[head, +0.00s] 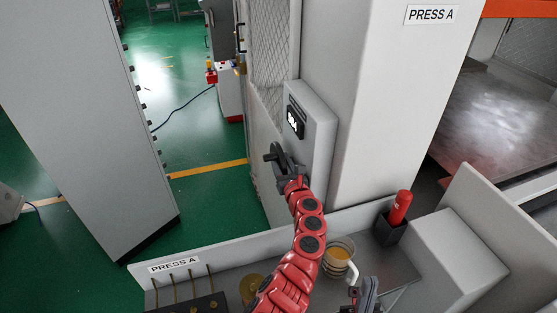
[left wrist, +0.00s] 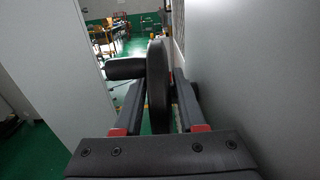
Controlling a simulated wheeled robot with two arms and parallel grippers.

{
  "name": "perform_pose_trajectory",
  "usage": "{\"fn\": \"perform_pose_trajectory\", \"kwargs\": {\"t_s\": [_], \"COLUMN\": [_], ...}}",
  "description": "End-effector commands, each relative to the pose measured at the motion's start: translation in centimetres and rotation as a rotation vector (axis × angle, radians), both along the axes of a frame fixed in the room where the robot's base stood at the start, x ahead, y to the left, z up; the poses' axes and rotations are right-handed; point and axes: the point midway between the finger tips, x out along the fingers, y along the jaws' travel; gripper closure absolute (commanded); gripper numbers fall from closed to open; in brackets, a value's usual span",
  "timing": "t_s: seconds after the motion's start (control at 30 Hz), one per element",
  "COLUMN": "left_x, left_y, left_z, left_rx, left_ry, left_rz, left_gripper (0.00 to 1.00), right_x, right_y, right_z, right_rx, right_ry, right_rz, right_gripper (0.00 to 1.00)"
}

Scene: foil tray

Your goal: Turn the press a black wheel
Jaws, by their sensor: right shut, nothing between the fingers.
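The black wheel (head: 276,157) is on the side of the grey box at press A, below a small dark display. In the left wrist view, its rim (left wrist: 158,85) is edge-on and its handle (left wrist: 124,69) sticks out to the left. My left gripper (head: 283,165) is at the wheel. Its two fingers (left wrist: 160,102) stand on either side of the rim, with a gap at the right finger; whether the left finger touches is unclear. My right gripper (head: 366,289) is low in the head view, shut and empty, partly cut off.
The grey control box (head: 317,125) is fixed beside the white PRESS A column (head: 365,90). Below are a mug (head: 339,262), a red bottle (head: 400,207) in a dark holder and a low ledge (head: 225,252). A tall grey cabinet (head: 90,120) stands left over green floor.

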Motion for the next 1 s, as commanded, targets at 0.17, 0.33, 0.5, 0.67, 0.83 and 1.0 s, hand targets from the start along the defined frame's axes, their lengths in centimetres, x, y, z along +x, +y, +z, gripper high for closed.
{"fn": "perform_pose_trajectory", "kwargs": {"t_s": [0.17,0.33,0.5,0.67,0.83,1.0], "left_x": [0.01,0.01,0.02,0.02,0.03,0.03], "left_y": [0.03,0.06,0.08,0.09,0.1,0.1], "left_z": [0.02,0.02,0.02,0.0,0.0,0.01], "left_rx": [0.0,-0.001,-0.001,-0.001,-0.001,-0.002], "left_ry": [0.0,0.0,0.0,0.0,0.0,-0.001], "left_rz": [0.001,0.001,0.001,0.001,0.002,0.002], "left_gripper": [0.89,1.0,1.0,1.0,1.0,1.0], "right_x": [0.0,0.01,0.01,0.01,0.0,0.01], "right_y": [0.0,0.0,0.0,0.0,0.0,0.0], "right_z": [0.02,0.01,0.01,0.01,0.01,0.01], "right_rx": [0.0,0.0,0.0,0.0,0.0,0.0], "right_ry": [0.0,0.0,0.0,0.0,0.0,0.0], "right_rz": [0.0,0.0,0.0,0.0,0.0,0.0], "right_gripper": [1.0,1.0,1.0,1.0,1.0,1.0]}}
